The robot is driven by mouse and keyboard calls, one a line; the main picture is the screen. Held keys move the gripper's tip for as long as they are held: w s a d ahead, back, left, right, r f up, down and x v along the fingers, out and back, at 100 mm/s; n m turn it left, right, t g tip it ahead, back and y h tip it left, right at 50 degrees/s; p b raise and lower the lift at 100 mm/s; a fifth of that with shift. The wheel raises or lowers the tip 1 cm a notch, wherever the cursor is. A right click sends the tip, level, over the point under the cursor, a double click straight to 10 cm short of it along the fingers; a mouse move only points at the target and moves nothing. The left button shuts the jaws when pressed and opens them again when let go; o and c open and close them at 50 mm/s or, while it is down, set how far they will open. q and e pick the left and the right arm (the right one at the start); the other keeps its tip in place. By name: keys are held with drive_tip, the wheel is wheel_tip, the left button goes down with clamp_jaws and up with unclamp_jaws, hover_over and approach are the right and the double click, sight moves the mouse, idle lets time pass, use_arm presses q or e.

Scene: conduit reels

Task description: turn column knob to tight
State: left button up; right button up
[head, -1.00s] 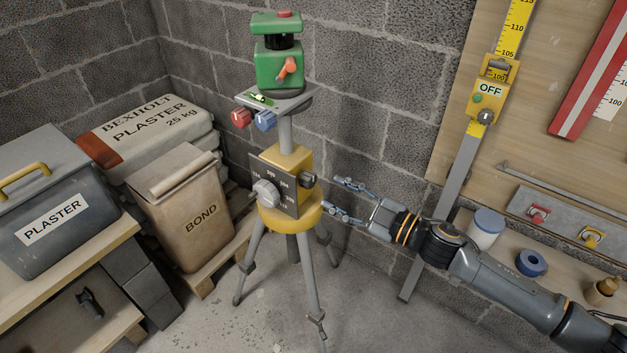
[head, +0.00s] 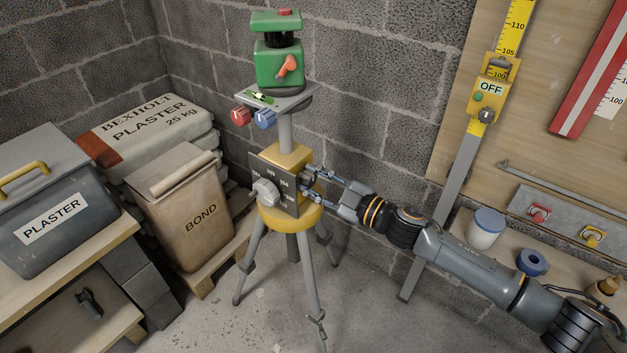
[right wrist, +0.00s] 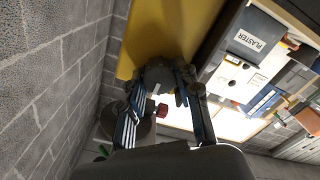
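The tripod's yellow column housing (head: 291,157) has a dark scale plate (head: 277,180) on its front. A large light-grey knob (head: 265,191) sits on this plate. A small dark knob on the housing's right side is mostly covered by my right gripper (head: 307,184) in the head view. My right gripper is open, one finger above and one below that side knob. In the right wrist view the grey knob end (right wrist: 159,73) lies between the two fingertips, against the yellow housing (right wrist: 172,35). Whether the fingers touch it is unclear. My left gripper is out of view.
A green laser head (head: 279,65) stands on the tripod's top plate, with a red knob (head: 241,116) and a blue knob (head: 265,120) below. A block wall is close behind. A bond bag (head: 187,215) stands left; a shelf with a white tub (head: 486,229) is right.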

drive_tip(key=shift+r+n, duration=0.1)
drive_tip(key=shift+n, duration=0.2)
drive_tip(key=shift+n+p, duration=0.35)
drive_tip(key=shift+n, duration=0.05)
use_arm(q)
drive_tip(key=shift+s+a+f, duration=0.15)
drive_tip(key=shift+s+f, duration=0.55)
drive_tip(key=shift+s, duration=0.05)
use_arm(e)
drive_tip(key=o, duration=0.9)
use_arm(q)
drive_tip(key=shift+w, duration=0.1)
use_arm(e)
drive_tip(key=v, duration=1.2)
